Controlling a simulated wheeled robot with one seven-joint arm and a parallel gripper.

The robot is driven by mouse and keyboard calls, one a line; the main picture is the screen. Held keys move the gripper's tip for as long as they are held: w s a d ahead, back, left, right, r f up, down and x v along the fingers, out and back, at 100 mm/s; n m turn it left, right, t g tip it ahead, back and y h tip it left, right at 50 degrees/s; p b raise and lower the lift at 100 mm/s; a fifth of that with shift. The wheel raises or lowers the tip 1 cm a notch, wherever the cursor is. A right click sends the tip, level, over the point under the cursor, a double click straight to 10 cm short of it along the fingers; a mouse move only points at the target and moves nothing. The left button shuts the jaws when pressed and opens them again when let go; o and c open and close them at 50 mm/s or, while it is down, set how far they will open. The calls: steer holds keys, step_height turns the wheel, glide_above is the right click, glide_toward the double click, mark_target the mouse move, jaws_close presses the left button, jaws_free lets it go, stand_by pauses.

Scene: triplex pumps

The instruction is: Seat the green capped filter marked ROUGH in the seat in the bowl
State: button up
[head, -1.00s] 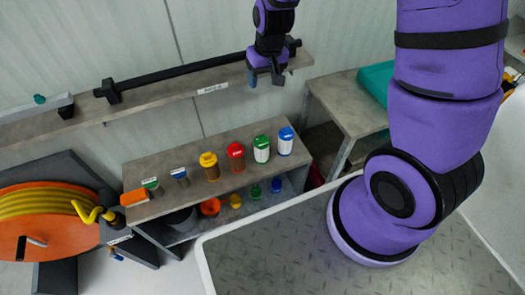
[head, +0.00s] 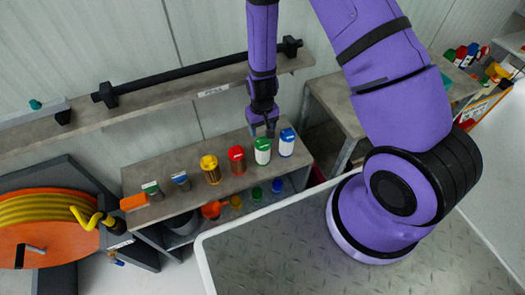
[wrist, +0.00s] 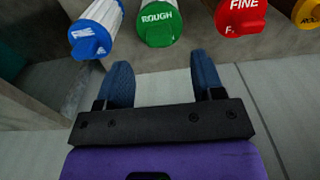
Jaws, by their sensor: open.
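The green capped filter (head: 263,151) stands upright on the upper shelf of the low bench, between the red and blue capped ones. In the wrist view its green cap (wrist: 160,25) reads ROUGH. My gripper (head: 262,131) points down just above and behind this filter. In the wrist view my gripper (wrist: 162,76) shows two blue fingers spread apart with nothing between them. The green cap lies ahead of the gap, apart from the fingers. I cannot make out the bowl with its seat for certain.
The blue capped filter (head: 286,142) and red FINE filter (head: 237,160) stand close on either side. A yellow one (head: 210,169) stands farther left. Small coloured parts, including an orange one (head: 212,209), sit on the lower shelf. A wall shelf (head: 200,98) runs above the bench.

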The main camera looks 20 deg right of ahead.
mark_target(263, 138)
steer(key=shift+s+f, duration=0.2)
steer(key=shift+f, duration=2.75)
jaws_close()
